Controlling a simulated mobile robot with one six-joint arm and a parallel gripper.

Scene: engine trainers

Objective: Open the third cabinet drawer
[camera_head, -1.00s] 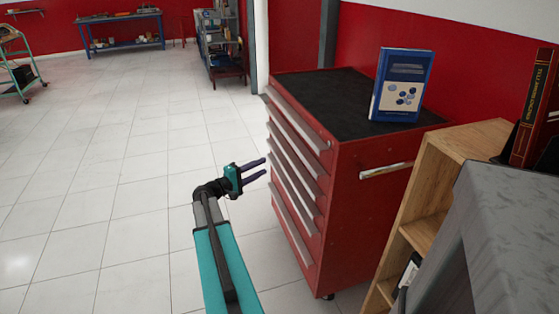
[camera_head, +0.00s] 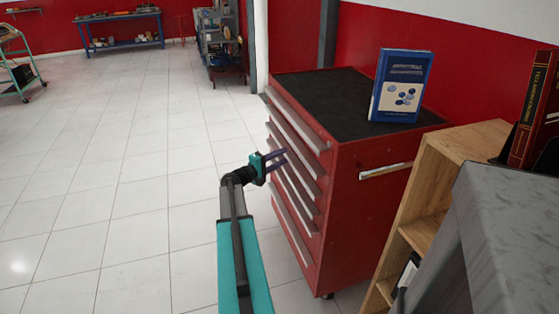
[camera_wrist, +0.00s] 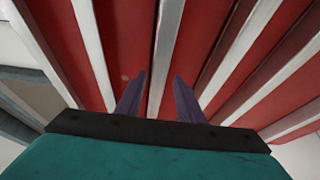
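The red cabinet (camera_head: 372,215) stands right of centre in the head view, with several drawers on its left-facing front. Each drawer has a long silver handle strip, and all drawers look shut. My gripper (camera_head: 284,159) is at the drawer front, around the middle handles, partly covering them. In the wrist view my gripper (camera_wrist: 160,78) has its two purple fingers apart, one on each side of a silver drawer handle (camera_wrist: 165,45). A gap shows between the handle and each finger. I cannot tell for certain that this is the third drawer's handle.
A wooden shelf (camera_head: 440,180) and a grey surface (camera_head: 515,220) are close on the right. The tiled floor (camera_head: 120,180) to the left is clear.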

